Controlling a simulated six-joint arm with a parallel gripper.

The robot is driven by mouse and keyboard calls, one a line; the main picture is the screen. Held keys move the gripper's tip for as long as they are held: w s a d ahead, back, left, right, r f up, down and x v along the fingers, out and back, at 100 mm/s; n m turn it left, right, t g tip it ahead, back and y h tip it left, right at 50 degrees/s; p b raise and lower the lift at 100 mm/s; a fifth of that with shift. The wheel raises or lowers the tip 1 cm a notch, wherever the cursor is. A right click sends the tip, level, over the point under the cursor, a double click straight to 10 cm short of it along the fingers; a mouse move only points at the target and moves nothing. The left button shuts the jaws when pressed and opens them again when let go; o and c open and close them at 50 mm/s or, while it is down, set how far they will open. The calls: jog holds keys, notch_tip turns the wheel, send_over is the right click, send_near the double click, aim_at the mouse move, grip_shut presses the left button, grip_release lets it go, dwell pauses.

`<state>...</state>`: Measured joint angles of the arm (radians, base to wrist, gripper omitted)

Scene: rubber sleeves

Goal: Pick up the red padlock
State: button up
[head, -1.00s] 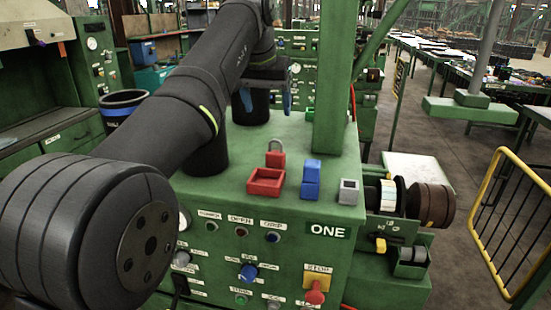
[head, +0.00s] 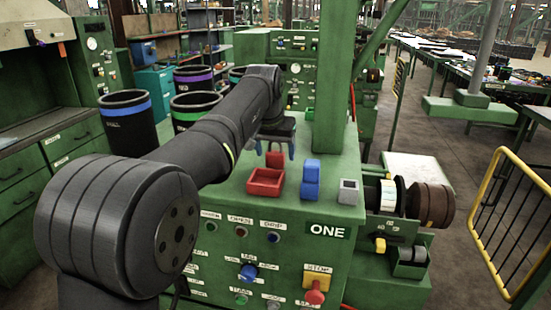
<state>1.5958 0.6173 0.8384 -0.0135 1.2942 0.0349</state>
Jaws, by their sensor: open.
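The red padlock (head: 275,160) stands on the green machine top, just behind a red open tray (head: 265,189). My gripper (head: 275,152) points down right over the padlock. Its blue fingers are apart, one to each side of the padlock in the picture. I cannot tell from this view whether the fingers are level with the padlock in depth or touch it.
A blue block-like object (head: 310,180) stands right of the red tray, and a small grey box (head: 348,192) is farther right, near the edge. A green post (head: 329,90) rises behind, close to my gripper's right. Labelled buttons cover the machine's front.

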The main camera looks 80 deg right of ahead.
jog(key=shift+x, duration=0.95)
jog(key=shift+c, duration=0.4)
jog(key=c, duration=1.1)
jog(key=shift+o, duration=0.2)
jog(key=shift+r, duration=0.1)
